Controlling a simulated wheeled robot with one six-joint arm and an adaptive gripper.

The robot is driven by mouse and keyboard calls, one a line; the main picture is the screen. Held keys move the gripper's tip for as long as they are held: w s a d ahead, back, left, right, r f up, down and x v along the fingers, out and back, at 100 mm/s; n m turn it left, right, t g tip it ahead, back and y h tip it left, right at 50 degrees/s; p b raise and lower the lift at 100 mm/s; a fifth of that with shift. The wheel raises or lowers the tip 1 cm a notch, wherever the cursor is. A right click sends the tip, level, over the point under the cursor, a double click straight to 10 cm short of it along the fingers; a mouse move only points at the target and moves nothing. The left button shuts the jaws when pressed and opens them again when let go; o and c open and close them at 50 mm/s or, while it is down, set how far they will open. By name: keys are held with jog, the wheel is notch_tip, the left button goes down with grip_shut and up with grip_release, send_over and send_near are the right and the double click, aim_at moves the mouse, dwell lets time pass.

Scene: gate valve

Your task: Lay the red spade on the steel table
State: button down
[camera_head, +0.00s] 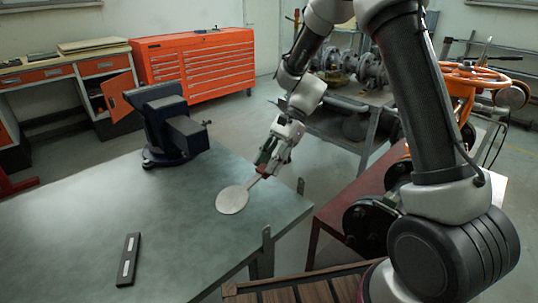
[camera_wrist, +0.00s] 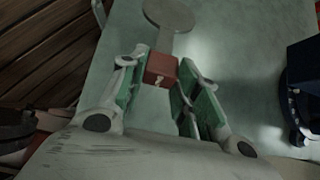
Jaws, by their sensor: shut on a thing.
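The red spade has a flat round grey disc (camera_head: 232,200) on a narrow stem, with a red block at its held end; the block shows in the wrist view (camera_wrist: 161,69). My gripper (camera_head: 268,168) is shut on the red block, between green finger pads that also show in the wrist view (camera_wrist: 162,82). The disc points away from the gripper, over the right part of the steel table (camera_head: 75,215). It looks close to the tabletop; I cannot tell whether it touches. The block is mostly hidden by the fingers in the head view.
A dark blue vise (camera_head: 172,132) stands at the table's back edge. A black bar with pale plates (camera_head: 128,259) lies near the front. The table between them is clear. A dark red bench (camera_head: 350,208) stands to the right. An orange tool cabinet (camera_head: 200,66) is behind.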

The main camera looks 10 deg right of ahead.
jog(key=shift+f, duration=2.85)
jog(key=c, duration=1)
grip_release()
jog(key=shift+o, duration=0.2)
jog(key=v, duration=1.2)
